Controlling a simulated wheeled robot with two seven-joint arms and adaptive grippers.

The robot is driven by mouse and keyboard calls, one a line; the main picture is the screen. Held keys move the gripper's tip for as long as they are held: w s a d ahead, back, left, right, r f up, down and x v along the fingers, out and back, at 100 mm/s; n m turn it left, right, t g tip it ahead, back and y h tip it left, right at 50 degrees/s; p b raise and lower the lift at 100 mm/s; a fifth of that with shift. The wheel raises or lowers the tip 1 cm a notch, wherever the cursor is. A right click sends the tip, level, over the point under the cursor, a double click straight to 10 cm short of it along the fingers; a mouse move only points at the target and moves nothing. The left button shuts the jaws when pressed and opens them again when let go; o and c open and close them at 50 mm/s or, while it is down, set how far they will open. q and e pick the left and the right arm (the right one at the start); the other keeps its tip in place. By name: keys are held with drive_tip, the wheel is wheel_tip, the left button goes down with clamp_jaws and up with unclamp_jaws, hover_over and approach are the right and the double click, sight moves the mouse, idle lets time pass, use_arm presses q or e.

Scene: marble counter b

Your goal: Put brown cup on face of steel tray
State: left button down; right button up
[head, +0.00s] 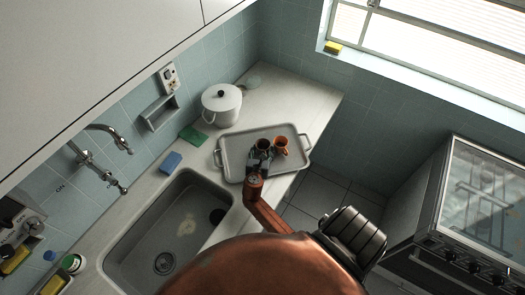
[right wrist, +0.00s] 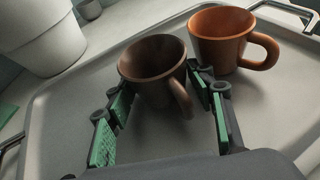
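The brown cup (head: 263,145) stands on the steel tray (head: 231,151), towards its right half. In the right wrist view the brown cup (right wrist: 150,72) looks upright, with its handle towards the lower right. My right gripper (head: 260,163) is low over the tray. In the right wrist view its fingers (right wrist: 160,105) are apart, one on each side of the brown cup. I see no clear grip, and the cup's base is partly hidden. My left gripper is not in view.
An orange cup (head: 281,146) stands on the tray close to the right finger. A white pot (head: 221,106) stands behind the tray. A green sponge (head: 193,135) and blue sponge (head: 171,162) lie near the sink (head: 170,236). The counter's edge is right of the tray.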

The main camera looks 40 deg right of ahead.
drive_tip(key=shift+r, duration=0.25)
drive_tip(key=p+v, duration=0.1)
drive_tip(key=v, duration=1.1)
